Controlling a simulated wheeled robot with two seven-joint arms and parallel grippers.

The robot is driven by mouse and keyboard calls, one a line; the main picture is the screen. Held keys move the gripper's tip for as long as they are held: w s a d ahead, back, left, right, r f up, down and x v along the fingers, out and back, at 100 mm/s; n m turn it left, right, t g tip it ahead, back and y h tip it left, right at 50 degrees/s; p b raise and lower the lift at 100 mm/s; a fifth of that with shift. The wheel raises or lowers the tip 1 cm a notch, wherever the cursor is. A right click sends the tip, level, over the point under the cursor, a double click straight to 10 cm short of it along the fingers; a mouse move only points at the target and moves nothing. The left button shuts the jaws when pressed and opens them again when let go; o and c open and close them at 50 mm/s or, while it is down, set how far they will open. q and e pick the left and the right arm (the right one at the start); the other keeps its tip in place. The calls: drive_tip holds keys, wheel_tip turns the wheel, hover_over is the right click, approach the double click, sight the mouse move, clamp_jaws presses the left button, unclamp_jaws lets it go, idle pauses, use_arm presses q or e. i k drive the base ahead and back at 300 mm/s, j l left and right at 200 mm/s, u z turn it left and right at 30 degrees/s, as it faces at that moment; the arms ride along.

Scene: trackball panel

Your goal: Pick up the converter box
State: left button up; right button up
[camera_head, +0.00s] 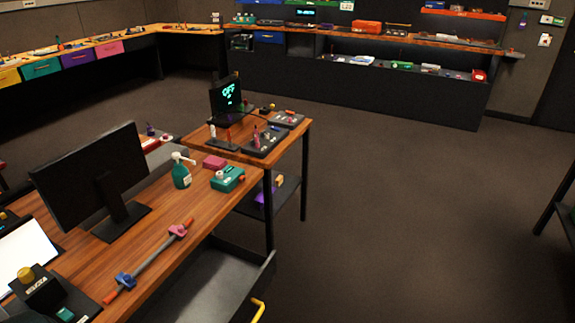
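I cannot tell for sure which thing is the converter box. A small teal box (232,184) with a white round part and a reddish part sits on the wooden desk, near its right edge. A smaller pink block (214,162) lies just behind it. A purple thing (262,200) rests on a lower shelf under the desk's far part, partly hidden by a table leg. Neither of my grippers is in view.
On the wooden desk (160,246) stand a dark monitor (88,178), a green spray bottle (181,172) and a bar clamp (150,262). Far counters line the walls.

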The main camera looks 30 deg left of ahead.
sight(225, 181)
drive_tip(key=i+l+u, duration=0.1)
drive_tip(key=i, duration=0.45)
drive_tip(key=i+l+u, duration=0.1)
drive_tip(key=i, duration=0.4)
drive_tip(key=i+l+u, duration=0.1)
drive_tip(key=i+u, duration=0.2)
drive_tip(key=u, duration=0.15)
drive_tip(key=i+l+u, duration=0.2)
drive_tip(key=u, duration=0.3)
drive_tip(key=i+l+u, duration=0.25)
drive_tip(key=u, duration=0.2)
drive_tip(key=i+l+u, duration=0.15)
drive_tip(key=l+u, duration=0.2)
drive_tip(key=i+l+u, duration=0.15)
drive_tip(key=l+u, duration=0.25)
drive_tip(key=l, duration=0.15)
drive_tip(key=l+u, duration=0.35)
drive_tip(key=l, duration=0.15)
